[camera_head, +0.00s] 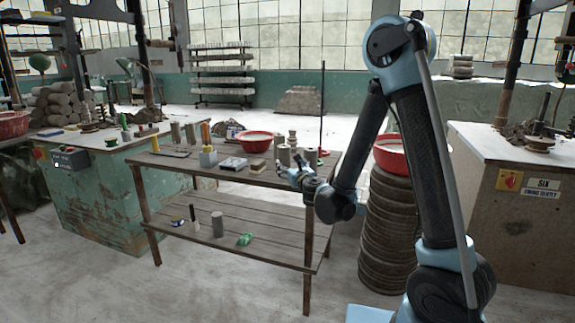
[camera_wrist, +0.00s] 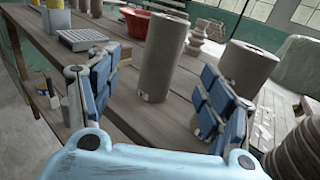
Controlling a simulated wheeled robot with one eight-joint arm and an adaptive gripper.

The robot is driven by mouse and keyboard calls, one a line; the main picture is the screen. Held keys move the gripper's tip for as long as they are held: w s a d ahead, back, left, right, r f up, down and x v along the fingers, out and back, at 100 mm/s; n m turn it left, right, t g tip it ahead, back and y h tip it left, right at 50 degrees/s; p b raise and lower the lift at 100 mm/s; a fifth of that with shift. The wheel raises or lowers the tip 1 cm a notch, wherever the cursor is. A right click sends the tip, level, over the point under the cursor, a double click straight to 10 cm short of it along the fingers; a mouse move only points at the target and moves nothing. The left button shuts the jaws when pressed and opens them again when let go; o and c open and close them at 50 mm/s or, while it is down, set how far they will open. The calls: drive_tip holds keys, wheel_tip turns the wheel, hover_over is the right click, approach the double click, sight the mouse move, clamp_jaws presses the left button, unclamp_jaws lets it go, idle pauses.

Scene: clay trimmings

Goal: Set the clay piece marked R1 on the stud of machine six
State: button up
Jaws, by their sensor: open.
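My gripper (camera_head: 297,174) is at the front right edge of the wooden table, its fingers spread and empty. In the wrist view my gripper (camera_wrist: 152,98) has blue-padded fingers either side of a tall grey-brown clay cylinder (camera_wrist: 162,55), which stands upright just beyond them. A second clay cylinder (camera_wrist: 246,66) stands behind the right finger. Small marks show low on the first cylinder, but I cannot read them, so I cannot tell which is R1. Machine six (camera_head: 525,190) stands at the right with a SIX sign; a brown disc-like part (camera_head: 539,144) lies on its top. I cannot make out its stud clearly.
The wooden table (camera_head: 185,178) also holds a red bowl (camera_head: 254,141), a grey box (camera_head: 233,164) and several upright pieces. A red basin (camera_head: 390,152) sits on a dark round stack (camera_head: 385,230) between the table and machine six. Open floor lies in front.

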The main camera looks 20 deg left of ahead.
sight(286, 157)
drive_tip(key=x, duration=0.6)
drive_tip(key=shift+d+r+x, duration=0.15)
drive_tip(key=shift+r+x, duration=0.05)
drive_tip(key=shift+x, duration=1.1)
drive_tip(key=shift+d+r+x, duration=0.1)
drive_tip(key=shift+r+x, duration=0.1)
drive_tip(key=shift+x, duration=1.1)
drive_tip(key=shift+w, duration=0.15)
drive_tip(key=shift+c, duration=0.6)
drive_tip(key=c, duration=1.5)
drive_tip(key=shift+r, duration=0.1)
